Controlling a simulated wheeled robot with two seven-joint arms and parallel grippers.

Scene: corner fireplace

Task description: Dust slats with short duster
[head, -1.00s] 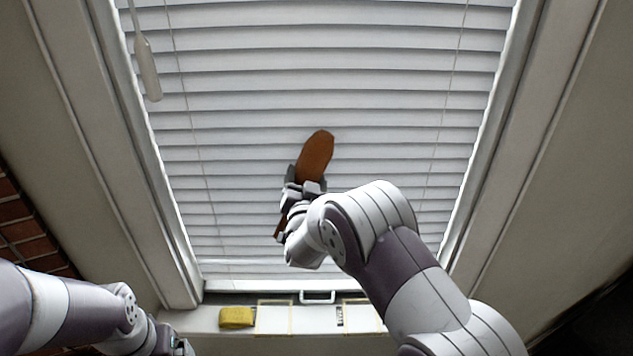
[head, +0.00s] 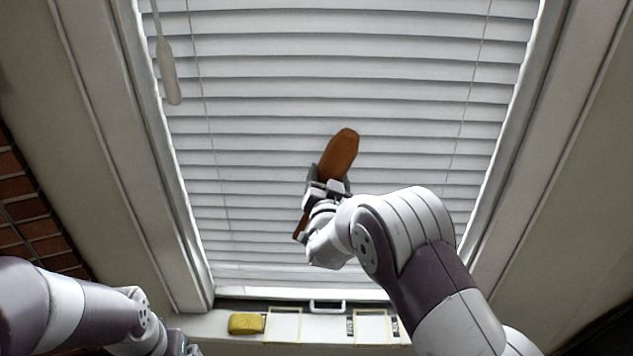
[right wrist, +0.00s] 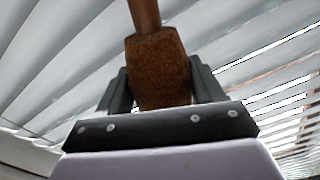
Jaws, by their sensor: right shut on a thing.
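The duster (head: 341,153) is brown with a rounded head, held tilted up in front of the blind. My right gripper (head: 328,180) is shut on it; in the right wrist view the duster (right wrist: 158,68) sits between both fingers of the gripper (right wrist: 160,88). The white slats (head: 270,110) of the blind fill the window behind it. I cannot tell whether the duster touches them. My left arm is at the lower left, with its gripper (head: 180,345) partly cut off at the bottom edge; its fingers are not clear.
A yellow sponge (head: 245,323) lies on the sill (head: 222,320), next to two pale outlined rectangles. A white handle (head: 327,306) is at the window's bottom. A wand (head: 169,75) hangs at the blind's left. White frame sides bound the window; brick is at far left.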

